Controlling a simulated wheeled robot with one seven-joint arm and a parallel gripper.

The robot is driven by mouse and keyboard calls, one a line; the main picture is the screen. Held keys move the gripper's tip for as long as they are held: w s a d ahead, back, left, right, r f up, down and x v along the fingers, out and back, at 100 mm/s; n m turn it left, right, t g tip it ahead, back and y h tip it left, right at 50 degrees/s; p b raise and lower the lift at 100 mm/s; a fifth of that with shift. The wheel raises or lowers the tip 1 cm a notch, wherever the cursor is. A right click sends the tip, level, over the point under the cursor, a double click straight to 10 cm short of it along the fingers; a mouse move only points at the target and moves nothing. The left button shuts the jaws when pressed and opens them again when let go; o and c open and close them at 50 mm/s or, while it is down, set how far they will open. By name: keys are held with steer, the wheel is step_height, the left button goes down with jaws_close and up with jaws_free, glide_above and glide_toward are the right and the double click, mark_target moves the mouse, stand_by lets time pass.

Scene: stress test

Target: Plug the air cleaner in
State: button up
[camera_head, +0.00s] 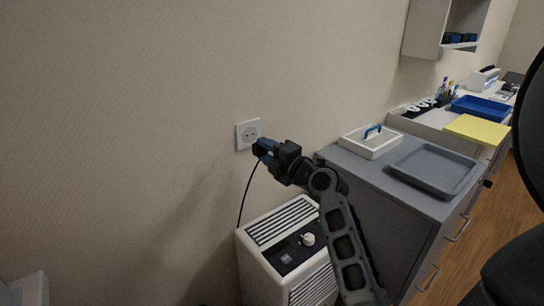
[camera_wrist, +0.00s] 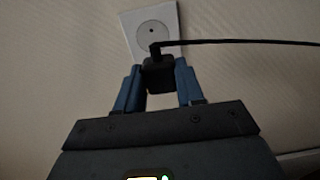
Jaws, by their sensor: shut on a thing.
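A white wall socket (camera_head: 249,133) is on the beige wall; it also shows in the wrist view (camera_wrist: 151,30), with one hole visible. My gripper (camera_head: 261,149) is just below and to the right of it in the head view. Its blue fingers are shut on a black plug (camera_wrist: 158,77). The plug overlaps the lower part of the socket in the wrist view; I cannot tell whether it touches. A black cord (camera_head: 242,200) hangs from the gripper down to the white air cleaner (camera_head: 262,268), which stands below beside the wall.
A grey cabinet (camera_head: 370,202) right of my arm bears a white box with a blue handle (camera_head: 370,141) and a grey tray (camera_head: 434,168). Further back are a yellow item (camera_head: 480,131) and a blue tray (camera_head: 482,108). The wall left of the socket is clear.

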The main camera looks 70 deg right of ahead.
mark_target(251, 135)
steer(key=shift+s+d+r+m+h, duration=0.35)
steer(key=shift+s+d+h, duration=0.1)
steer(key=shift+s, duration=0.2)
steer(key=shift+w, duration=0.1)
steer(key=shift+p+x, duration=0.6)
steer(key=shift+x, duration=0.35)
steer(key=shift+p+x, duration=0.8)
steer(key=shift+x, duration=1.1)
steer(key=shift+d+f+b, duration=0.1)
steer(key=shift+d+b, duration=0.05)
steer(key=shift+b, duration=0.45)
steer(key=shift+b, duration=1.15)
steer(key=shift+w+d+b, duration=0.25)
steer(key=shift+w+b, duration=0.05)
steer(key=shift+w, duration=0.05)
stand_by(0.3)
